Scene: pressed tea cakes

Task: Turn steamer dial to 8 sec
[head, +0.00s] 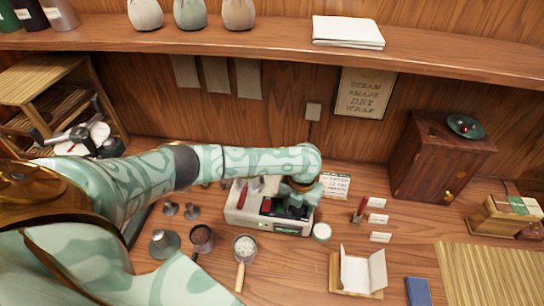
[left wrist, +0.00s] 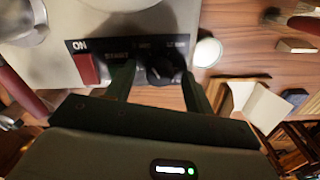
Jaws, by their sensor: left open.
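The steamer (head: 238,216) is a cream box on the bench, under my left forearm in the head view. In the left wrist view its body (left wrist: 50,62) carries a black panel with "ON" lettering, a red switch (left wrist: 87,68) and a black round dial (left wrist: 164,68). My left gripper (head: 290,207) is over the panel's right end. In the left wrist view its fingers (left wrist: 158,76) are apart, one on each side of the dial. I cannot tell whether they touch it. The dial's setting cannot be read. My right gripper is not in view.
A handled cup of pale material (head: 245,247), a metal cup (head: 202,238) and a small white-topped dish (head: 322,231) stand close by the steamer. An open paper-lined box (head: 358,274) and a blue block (head: 417,291) are front right. A wooden cabinet (head: 437,158) stands behind right.

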